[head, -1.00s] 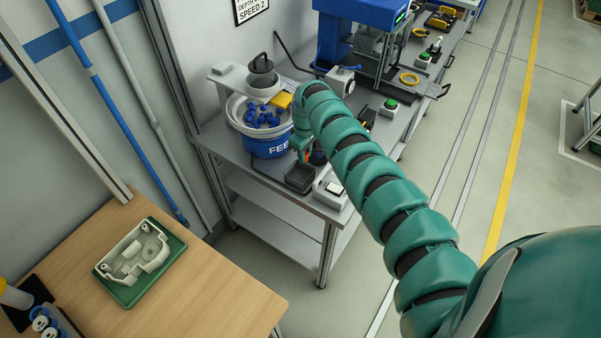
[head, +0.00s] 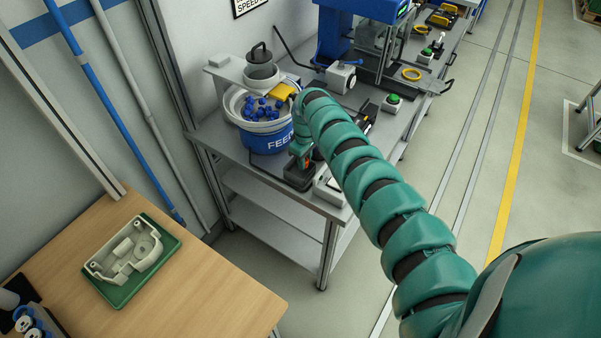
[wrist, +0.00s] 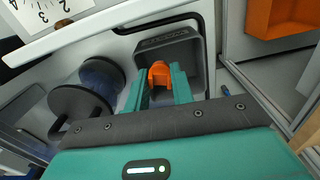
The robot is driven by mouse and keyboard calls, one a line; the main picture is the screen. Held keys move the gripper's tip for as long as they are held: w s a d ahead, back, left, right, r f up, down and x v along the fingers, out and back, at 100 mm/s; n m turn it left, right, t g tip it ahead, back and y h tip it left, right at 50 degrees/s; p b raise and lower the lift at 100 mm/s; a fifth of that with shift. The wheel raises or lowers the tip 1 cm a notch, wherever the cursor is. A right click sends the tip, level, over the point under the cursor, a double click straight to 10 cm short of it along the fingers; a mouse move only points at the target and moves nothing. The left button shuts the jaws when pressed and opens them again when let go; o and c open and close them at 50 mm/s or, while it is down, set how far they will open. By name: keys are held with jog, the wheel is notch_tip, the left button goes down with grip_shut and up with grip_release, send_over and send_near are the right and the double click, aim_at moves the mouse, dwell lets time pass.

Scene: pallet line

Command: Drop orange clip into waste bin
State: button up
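The orange clip (wrist: 160,74) is between the teal fingertips of my gripper (wrist: 161,84) in the wrist view. The fingers touch it on both sides. A small dark grey open bin (wrist: 190,44), which looks like the waste bin, lies just beyond the clip, and the clip appears over its opening. In the head view my gripper (head: 302,160) points down at this dark bin (head: 290,178) on the grey bench.
A blue feeder bowl (head: 267,137) with blue parts stands left of my gripper. A pale box (head: 328,186) is close to the bin's right. A green-button box (head: 392,103) and a blue press (head: 342,35) stand farther back. A wooden table (head: 190,285) carries a green tray (head: 112,292).

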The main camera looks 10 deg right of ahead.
jog(key=o, duration=0.5)
jog(key=shift+r, duration=0.15)
notch_tip(320, 180, up, 17)
jog(key=b, duration=0.4)
jog(key=shift+b, duration=0.4)
